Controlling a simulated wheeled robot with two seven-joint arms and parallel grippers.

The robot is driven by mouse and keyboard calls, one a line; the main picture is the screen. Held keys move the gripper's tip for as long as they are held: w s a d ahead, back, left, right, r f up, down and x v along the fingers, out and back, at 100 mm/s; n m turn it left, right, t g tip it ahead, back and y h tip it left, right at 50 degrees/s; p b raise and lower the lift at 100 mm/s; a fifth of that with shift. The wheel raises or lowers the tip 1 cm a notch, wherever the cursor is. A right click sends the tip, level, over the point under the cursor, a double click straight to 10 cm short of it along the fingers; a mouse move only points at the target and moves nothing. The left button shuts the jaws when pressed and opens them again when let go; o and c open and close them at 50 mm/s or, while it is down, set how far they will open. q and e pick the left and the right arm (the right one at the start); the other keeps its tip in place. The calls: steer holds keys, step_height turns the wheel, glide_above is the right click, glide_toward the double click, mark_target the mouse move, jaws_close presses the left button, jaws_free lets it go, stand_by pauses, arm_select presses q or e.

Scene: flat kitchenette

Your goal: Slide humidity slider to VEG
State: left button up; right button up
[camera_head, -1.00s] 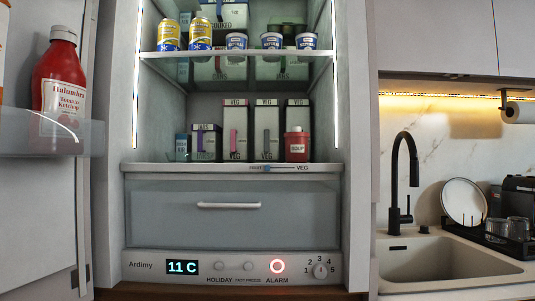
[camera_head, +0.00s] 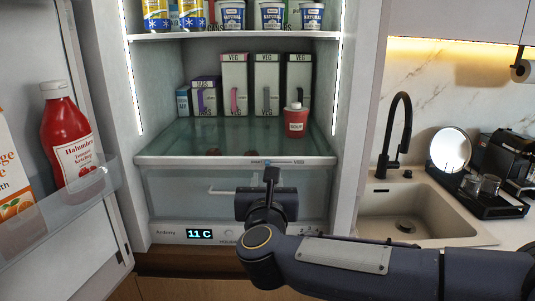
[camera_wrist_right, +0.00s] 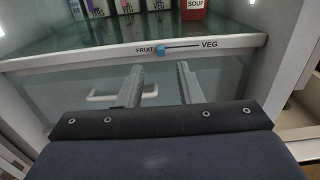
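The humidity slider is a small blue knob (camera_wrist_right: 161,50) on a line on the front edge of the glass shelf (camera_wrist_right: 112,53). In the right wrist view it stands at the FRUIT end, the left end, with the VEG label at the right end. In the head view the slider strip (camera_head: 270,161) shows just above my right gripper (camera_head: 271,176). In the right wrist view my right gripper (camera_wrist_right: 158,76) has its two fingers apart with nothing between them. The fingers are below and in front of the slider, apart from it. My left gripper is not in view.
The drawer with its white handle (camera_wrist_right: 110,97) is below the shelf edge. The open door at left holds a ketchup bottle (camera_head: 70,135). A sink (camera_head: 415,215) is at right.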

steer(key=w+p, duration=0.2)
steer(key=w, duration=0.5)
steer(key=shift+d, duration=0.1)
jaws_close()
steer(key=shift+f, duration=0.1)
